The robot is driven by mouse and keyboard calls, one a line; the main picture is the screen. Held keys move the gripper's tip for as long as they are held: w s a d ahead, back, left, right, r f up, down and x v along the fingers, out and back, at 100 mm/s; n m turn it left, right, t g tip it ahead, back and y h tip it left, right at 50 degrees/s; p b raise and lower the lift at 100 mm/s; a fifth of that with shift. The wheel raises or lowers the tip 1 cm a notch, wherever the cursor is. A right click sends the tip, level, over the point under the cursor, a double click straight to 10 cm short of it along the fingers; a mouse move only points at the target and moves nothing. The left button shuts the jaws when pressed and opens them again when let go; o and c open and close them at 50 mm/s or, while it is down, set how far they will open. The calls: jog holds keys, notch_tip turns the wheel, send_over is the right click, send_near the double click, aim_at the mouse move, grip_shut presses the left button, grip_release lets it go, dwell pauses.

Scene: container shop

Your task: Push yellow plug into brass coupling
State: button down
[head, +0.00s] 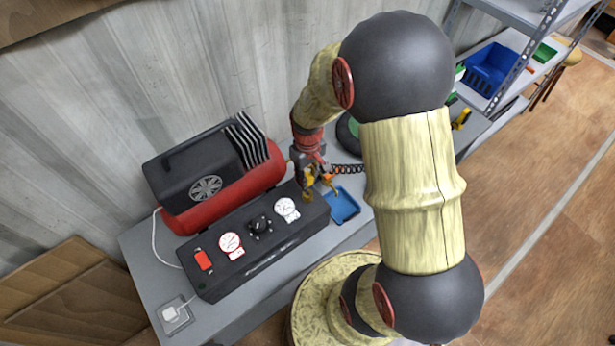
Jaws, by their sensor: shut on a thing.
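My gripper (320,183) is at the right end of the black control box, pointing down. It is shut on the yellow plug (329,178), which shows only as a small yellow-orange patch among the fingers. A black coiled hose (347,169) runs off to the right from the plug. The brass coupling (308,196) is a small gold-coloured piece at the right end of the black box, just left of and below the gripper. The fingers hide much of this area, and I cannot tell whether plug and coupling touch.
A red and black compressor (215,170) stands behind the black control box (262,245) with its gauges. A blue tray (342,206) lies right of the box on the grey bench (150,262). Metal shelving with a blue crate (489,68) stands at upper right.

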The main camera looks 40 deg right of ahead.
aim_at(308, 194)
jog(key=shift+f+b, duration=1.45)
jog(key=shift+f, duration=0.9)
jog(key=shift+s, duration=0.15)
jog(key=shift+f+b, duration=0.3)
jog(key=shift+f, duration=0.3)
dwell(0.5)
jog(key=c, duration=1.5)
grip_release()
notch_tip(308, 194, up, 12)
